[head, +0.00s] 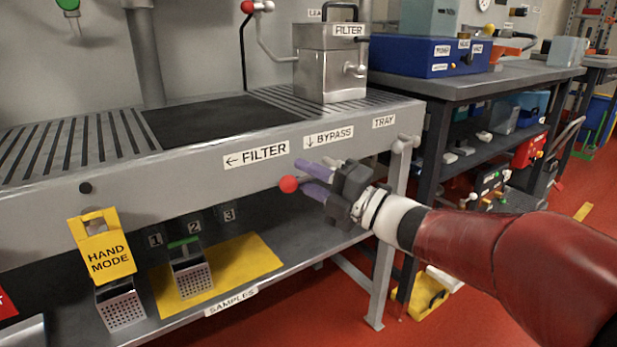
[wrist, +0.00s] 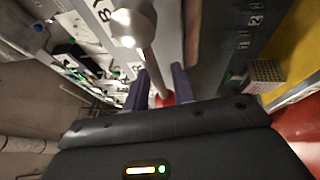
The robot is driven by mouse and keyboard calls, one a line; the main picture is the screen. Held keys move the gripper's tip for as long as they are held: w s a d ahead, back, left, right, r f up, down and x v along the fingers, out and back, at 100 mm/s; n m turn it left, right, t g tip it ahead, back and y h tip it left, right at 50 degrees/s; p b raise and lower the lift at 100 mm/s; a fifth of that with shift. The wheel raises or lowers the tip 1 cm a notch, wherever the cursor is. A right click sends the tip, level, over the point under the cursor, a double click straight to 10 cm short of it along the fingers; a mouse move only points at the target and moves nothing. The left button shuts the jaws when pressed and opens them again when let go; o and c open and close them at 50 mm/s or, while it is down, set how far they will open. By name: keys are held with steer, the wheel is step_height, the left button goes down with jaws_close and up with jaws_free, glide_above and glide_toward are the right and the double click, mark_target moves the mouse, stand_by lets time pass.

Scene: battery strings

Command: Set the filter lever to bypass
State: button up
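The filter lever has a red ball knob (head: 288,184), seen in front of the bench edge just beyond my fingertips. In the wrist view its grey shaft (wrist: 148,55) runs from a round metal pivot (wrist: 130,25) down to the red ball, between my fingers. My gripper (head: 301,178) has its two purple fingers apart, one on each side of the lever; contact is not clear. The FILTER label (head: 256,154) has a left arrow, and the BYPASS label (head: 328,137) a down arrow. My gripper hides most of the shaft in the head view, so its exact angle is unclear.
A steel FILTER canister (head: 330,62) stands on the slotted bench top. A yellow HAND MODE tag (head: 102,250) hangs at left. A dark workbench (head: 440,82) stands at right.

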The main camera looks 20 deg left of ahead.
jaws_close()
steer(key=shift+d+f+n+g+h+p, duration=0.1)
steer(key=shift+f+n+g+h+p, duration=0.25)
steer(key=shift+n, duration=0.3)
steer(key=shift+f+n+g+h+p, duration=0.15)
steer(key=shift+f+n+p, duration=0.15)
steer(key=shift+n+p, duration=0.3)
steer(key=w+d+f+n+t+h+p, duration=0.1)
steer(key=w+d+f+n+h, duration=0.3)
steer(key=n, duration=0.8)
steer(key=shift+w+d+f+h, duration=0.2)
steer(key=shift+w+f+h, duration=0.4)
steer(key=shift+f+h, duration=0.4)
steer(key=shift+r+t, duration=0.15)
steer(key=shift+t, duration=0.15)
